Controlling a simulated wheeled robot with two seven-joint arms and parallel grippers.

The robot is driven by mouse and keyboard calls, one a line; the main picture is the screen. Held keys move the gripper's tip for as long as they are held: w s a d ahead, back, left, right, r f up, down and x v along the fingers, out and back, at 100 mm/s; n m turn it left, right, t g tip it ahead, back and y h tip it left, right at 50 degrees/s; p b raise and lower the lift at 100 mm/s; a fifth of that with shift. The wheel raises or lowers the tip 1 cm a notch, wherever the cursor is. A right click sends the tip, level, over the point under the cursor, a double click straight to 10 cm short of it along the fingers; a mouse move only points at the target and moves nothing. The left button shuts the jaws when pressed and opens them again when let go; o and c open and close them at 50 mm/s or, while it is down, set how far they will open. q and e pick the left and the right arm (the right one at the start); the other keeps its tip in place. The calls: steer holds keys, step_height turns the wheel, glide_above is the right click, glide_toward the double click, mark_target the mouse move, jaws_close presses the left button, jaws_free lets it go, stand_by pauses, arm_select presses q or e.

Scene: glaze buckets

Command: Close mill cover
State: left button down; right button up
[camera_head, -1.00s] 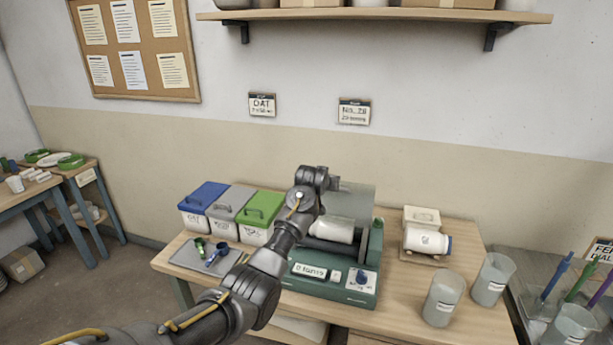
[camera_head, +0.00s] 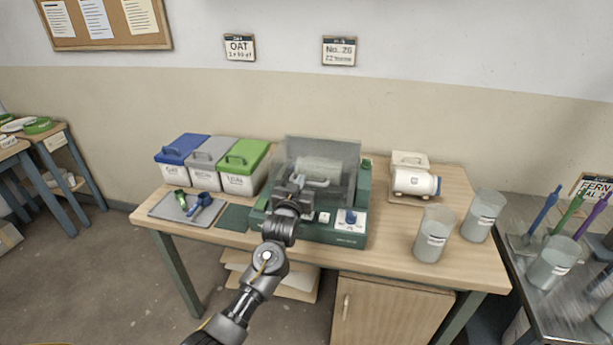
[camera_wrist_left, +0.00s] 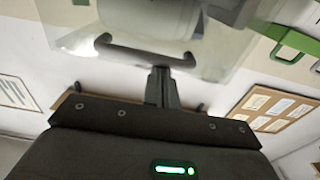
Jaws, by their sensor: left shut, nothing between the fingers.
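The mill (camera_head: 345,238) is a green machine on the wooden table, with a white jar (camera_head: 320,168) lying in it. Its see-through cover (camera_head: 345,150) stands tilted, and the jar shows hazily through it. A handle (camera_head: 318,183) is on the cover; in the left wrist view the handle (camera_wrist_left: 125,48) is a dark bar across the clear panel. My left gripper (camera_head: 297,183) is at the mill's front, by the handle. Its fingers (camera_wrist_left: 160,75) are shut and empty, with tips close to the bar; I cannot tell whether they touch. My right gripper is not in view.
Blue, grey and green lidded bins (camera_head: 240,175) stand left of the mill, behind a grey tray (camera_head: 173,207) with scoops. A jar on a stand (camera_head: 413,182) and two clear beakers (camera_head: 433,235) stand at the right. A side table with colored sticks is at far right.

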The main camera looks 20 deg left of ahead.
arm_select(q)
steer(key=shift+s+f, duration=0.15)
steer(key=shift+f, duration=0.2)
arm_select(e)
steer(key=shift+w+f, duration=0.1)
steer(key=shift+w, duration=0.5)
